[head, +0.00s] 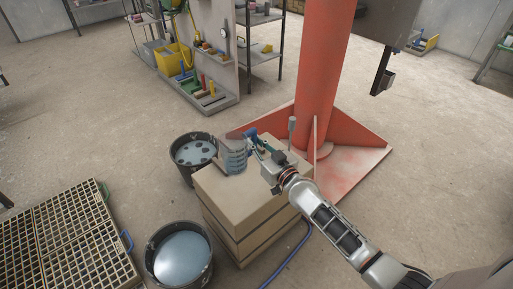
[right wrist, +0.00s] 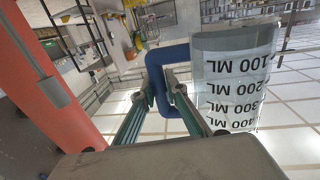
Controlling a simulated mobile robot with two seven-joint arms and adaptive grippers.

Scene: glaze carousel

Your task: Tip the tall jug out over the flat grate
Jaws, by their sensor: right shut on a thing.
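The tall jug (head: 232,158) is clear with a blue handle and stands roughly upright at the back left part of the block's top. Whether its base touches the block I cannot tell. In the right wrist view the jug (right wrist: 236,80) shows black ML markings, upside down in the picture. My right gripper (head: 259,146) is shut on its blue handle (right wrist: 158,58). What the jug holds is not clear. The flat grate (head: 64,229) lies at floor level at the lower left, well apart from the jug. My left gripper is not in view.
The tan layered block (head: 240,222) stands below the jug. A bucket with dark spots (head: 183,168) stands behind it, and another bucket (head: 209,262) is between block and grate. An orange column (head: 322,70) rises behind my right gripper. A blue hose (head: 289,258) lies right of the block.

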